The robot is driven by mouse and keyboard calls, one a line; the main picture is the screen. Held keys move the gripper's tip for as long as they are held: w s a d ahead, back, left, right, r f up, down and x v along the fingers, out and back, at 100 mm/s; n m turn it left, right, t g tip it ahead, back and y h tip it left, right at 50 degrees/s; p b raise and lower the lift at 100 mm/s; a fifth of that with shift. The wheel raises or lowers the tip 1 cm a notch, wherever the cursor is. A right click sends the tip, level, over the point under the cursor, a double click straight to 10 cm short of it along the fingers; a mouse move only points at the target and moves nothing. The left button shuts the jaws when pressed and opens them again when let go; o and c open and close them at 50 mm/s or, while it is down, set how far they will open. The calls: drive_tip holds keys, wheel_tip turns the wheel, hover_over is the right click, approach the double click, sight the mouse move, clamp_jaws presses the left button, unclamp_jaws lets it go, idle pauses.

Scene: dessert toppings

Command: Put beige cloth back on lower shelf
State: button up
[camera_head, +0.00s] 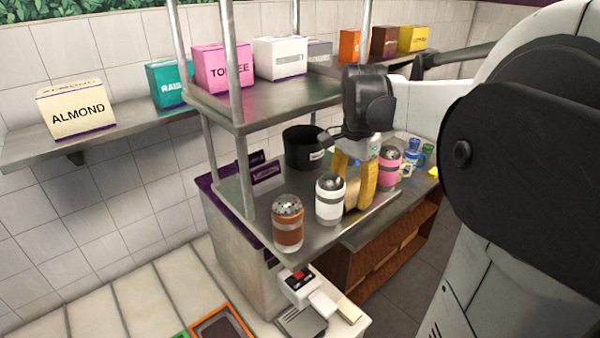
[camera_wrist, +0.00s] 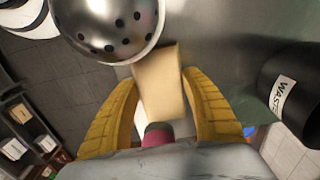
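The beige cloth (camera_wrist: 159,82) is a pale, folded block between my yellow fingers in the wrist view. In the head view part of it (camera_head: 351,194) shows low between the fingers, just above or on the lower metal shelf (camera_head: 370,215); I cannot tell whether it touches. My gripper (camera_head: 354,198) points down over this shelf, between a white shaker (camera_head: 329,199) and a pink shaker (camera_head: 386,165). In the wrist view both fingertips of my gripper (camera_wrist: 160,75) meet the cloth's sides, so it looks shut on the cloth.
A brown shaker (camera_head: 288,224) stands at the shelf's front left. A black waste bin (camera_head: 303,149) is behind, near my gripper. A perforated silver lid (camera_wrist: 110,28) is beside the cloth.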

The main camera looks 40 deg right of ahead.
sight(351, 189)
drive_tip(key=o, duration=0.4)
wheel_tip(351, 189, up, 12)
drive_tip(key=b, duration=0.1)
drive_tip(key=shift+r, duration=0.15)
idle(0.3)
